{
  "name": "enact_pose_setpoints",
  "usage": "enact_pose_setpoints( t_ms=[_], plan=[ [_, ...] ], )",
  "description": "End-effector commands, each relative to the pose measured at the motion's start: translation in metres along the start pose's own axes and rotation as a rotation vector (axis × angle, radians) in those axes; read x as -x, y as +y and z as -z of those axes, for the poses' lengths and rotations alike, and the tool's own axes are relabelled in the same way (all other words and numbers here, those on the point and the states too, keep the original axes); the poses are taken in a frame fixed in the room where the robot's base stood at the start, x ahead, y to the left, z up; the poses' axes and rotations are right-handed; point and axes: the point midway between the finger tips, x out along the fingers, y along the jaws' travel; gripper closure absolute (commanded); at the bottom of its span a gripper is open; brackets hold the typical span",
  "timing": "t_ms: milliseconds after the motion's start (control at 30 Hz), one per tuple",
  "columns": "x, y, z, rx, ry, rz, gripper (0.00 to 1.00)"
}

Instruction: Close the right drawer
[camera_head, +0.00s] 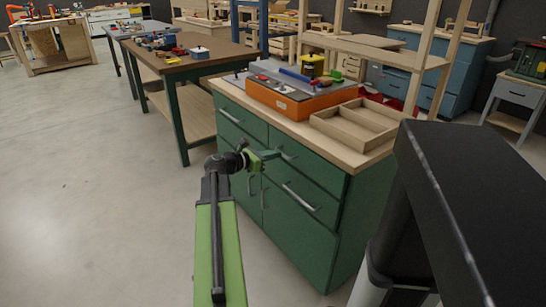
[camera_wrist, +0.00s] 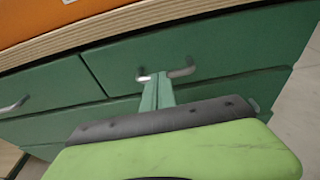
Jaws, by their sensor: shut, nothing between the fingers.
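The green cabinet (camera_head: 335,250) has two upper drawer fronts side by side. The right drawer (camera_wrist: 220,50) has a metal bar handle (camera_wrist: 182,72) and looks nearly flush with the cabinet face in the wrist view. The left drawer (camera_wrist: 45,90) also looks flush and has its own handle (camera_wrist: 14,107). My gripper (camera_wrist: 157,78) is shut and empty, with its fingertips at the right drawer's handle; I cannot tell whether they touch it. The head view shows my gripper (camera_head: 272,155) in front of the cabinet. My gripper hides part of the front below.
An orange box (camera_head: 292,100) and a divided wooden tray (camera_head: 358,124) sit on the cabinet's wooden top. Another long handle (camera_head: 300,197) shows lower on the right. A brown-topped workbench (camera_head: 180,62) stands at the left. The floor in front is clear.

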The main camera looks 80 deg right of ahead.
Motion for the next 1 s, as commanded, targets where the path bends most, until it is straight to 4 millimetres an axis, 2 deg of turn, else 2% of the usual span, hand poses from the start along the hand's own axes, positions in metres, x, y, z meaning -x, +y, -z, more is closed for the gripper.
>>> enact_pose_setpoints(
  t_ms=[33, 167, 333, 467, 700, 833, 1000],
  plan=[
    [-0.006, -0.004, -0.003, 0.001, -0.007, 0.012, 1.0],
    [-0.005, -0.005, -0.004, 0.002, -0.009, 0.013, 1.0],
    [0.008, -0.005, -0.004, 0.003, -0.009, 0.009, 1.0],
    [0.038, -0.006, -0.005, 0.004, -0.008, -0.004, 1.0],
    [0.105, -0.004, -0.004, 0.004, -0.006, -0.01, 1.0],
    [0.128, -0.003, -0.003, 0.003, -0.006, -0.009, 1.0],
    [0.141, -0.003, -0.001, 0.003, -0.005, -0.008, 1.0]
  ],
)
